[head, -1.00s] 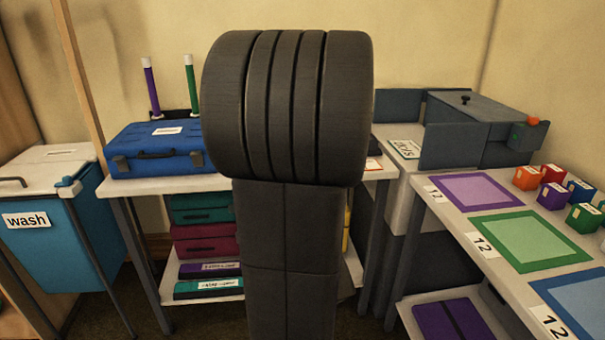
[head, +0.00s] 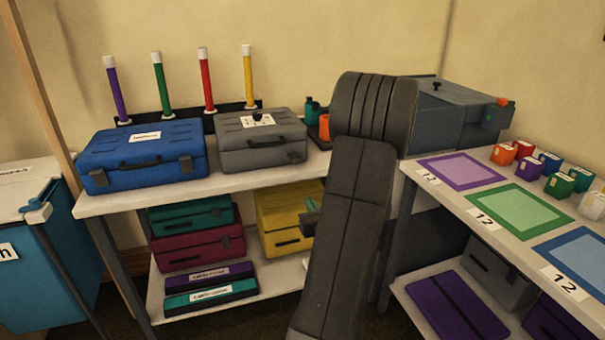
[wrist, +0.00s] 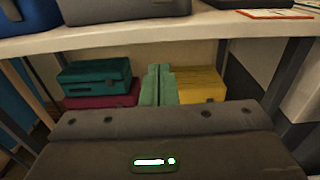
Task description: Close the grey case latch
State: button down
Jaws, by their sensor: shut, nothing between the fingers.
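The grey case (head: 262,147) stands lid down on the white table, right of the blue case. Its front has a dark handle, and a white label and small dark knob show on top. Its front latches are too small to read as open or shut. In the wrist view only the case's lower front (wrist: 122,10) shows at the top edge. My gripper (wrist: 158,85) has two green fingers pressed together with nothing between them. In the head view its green tip (head: 311,211) shows beside my arm, below the tabletop and in front of the lower shelf, apart from the grey case.
The blue case (head: 145,153) stands left of the grey one, with several coloured posts behind. The white table's front edge (head: 240,184) lies above my gripper. A side table (head: 445,195) stands right.

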jog(key=shift+w+d, duration=0.15)
jog(key=shift+d, duration=0.1)
send_near(300, 173)
jog(key=w+a, duration=0.1)
jog(key=w+a+f, duration=0.1)
jog(key=w, duration=0.1)
jog(key=w+a+f, duration=0.1)
jog(key=w, duration=0.1)
jog(key=shift+w+a+f, duration=0.1)
jog(key=shift+w+f, duration=0.05)
jog(key=shift+w+a+r, duration=0.1)
jog(key=shift+w+r, duration=0.1)
jog(key=shift+r, duration=0.8)
jog(key=shift+w+r, duration=0.25)
jog(key=shift+r, duration=0.75)
jog(key=shift+r+p, duration=0.15)
jog(key=shift+p, duration=0.3)
jog(key=shift+r+p, duration=0.15)
jog(key=shift+p, duration=0.45)
